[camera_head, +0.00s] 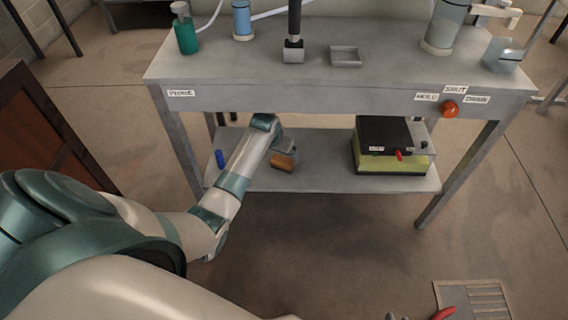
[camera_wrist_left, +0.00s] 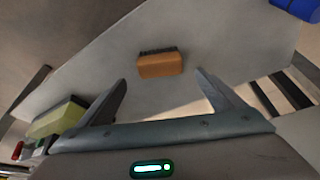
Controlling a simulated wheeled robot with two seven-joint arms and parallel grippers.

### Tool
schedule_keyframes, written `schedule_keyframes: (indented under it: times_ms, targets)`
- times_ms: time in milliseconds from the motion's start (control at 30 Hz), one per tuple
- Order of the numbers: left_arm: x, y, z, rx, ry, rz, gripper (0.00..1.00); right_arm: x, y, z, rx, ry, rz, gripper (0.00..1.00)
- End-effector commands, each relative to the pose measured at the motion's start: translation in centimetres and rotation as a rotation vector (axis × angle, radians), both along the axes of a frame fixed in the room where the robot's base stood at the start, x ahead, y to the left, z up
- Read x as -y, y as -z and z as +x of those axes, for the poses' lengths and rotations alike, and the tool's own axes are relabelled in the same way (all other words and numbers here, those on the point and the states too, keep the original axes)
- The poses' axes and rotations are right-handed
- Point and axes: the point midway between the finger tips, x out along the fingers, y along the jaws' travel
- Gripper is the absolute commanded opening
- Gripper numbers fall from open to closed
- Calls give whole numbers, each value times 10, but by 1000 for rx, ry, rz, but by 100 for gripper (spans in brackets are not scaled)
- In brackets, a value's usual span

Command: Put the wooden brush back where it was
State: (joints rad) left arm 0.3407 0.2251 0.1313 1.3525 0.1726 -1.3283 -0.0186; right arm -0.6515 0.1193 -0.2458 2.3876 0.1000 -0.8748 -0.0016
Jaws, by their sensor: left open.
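The wooden brush (camera_head: 284,161) is an orange-brown block on the lower shelf (camera_head: 318,176) of the grey table. In the left wrist view the brush (camera_wrist_left: 161,66) lies with its dark bristles along its far long side. My left gripper (camera_head: 285,146) reaches under the tabletop, close to the brush. In the left wrist view my left gripper (camera_wrist_left: 161,79) is open, its two fingers spread apart. The brush appears just beyond the fingertips, roughly centred between them, with nothing held. My right gripper does not show clearly in either view.
A blue cylinder (camera_head: 220,159) stands on the shelf left of the brush. A black box (camera_head: 384,134) on a yellow-green block (camera_head: 392,163) sits to the right. The tabletop (camera_head: 390,75) is above the left gripper. Table legs stand at both sides.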

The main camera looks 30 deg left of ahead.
Motion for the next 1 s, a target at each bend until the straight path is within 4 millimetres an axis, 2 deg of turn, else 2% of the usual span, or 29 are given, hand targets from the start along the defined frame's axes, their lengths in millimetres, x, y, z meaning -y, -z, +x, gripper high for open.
schedule_keyframes:
  times_ms: [167, 267, 367, 533, 667, 867, 1000]
  targets:
    - [8, 6, -10, 10, 19, 12, 89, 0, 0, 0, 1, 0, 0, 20]
    - [20, 14, -25, 26, 46, 26, 89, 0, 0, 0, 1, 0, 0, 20]
    - [41, 23, -47, 55, 90, 43, 89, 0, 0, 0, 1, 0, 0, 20]
    - [92, 32, -101, 124, 186, 54, 89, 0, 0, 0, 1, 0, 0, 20]
    - [138, 29, -148, 186, 258, 38, 89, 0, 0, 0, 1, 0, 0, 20]
    - [209, 2, -225, 286, 346, -26, 89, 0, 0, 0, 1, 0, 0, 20]
    - [252, -31, -276, 357, 382, -89, 89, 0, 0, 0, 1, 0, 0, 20]
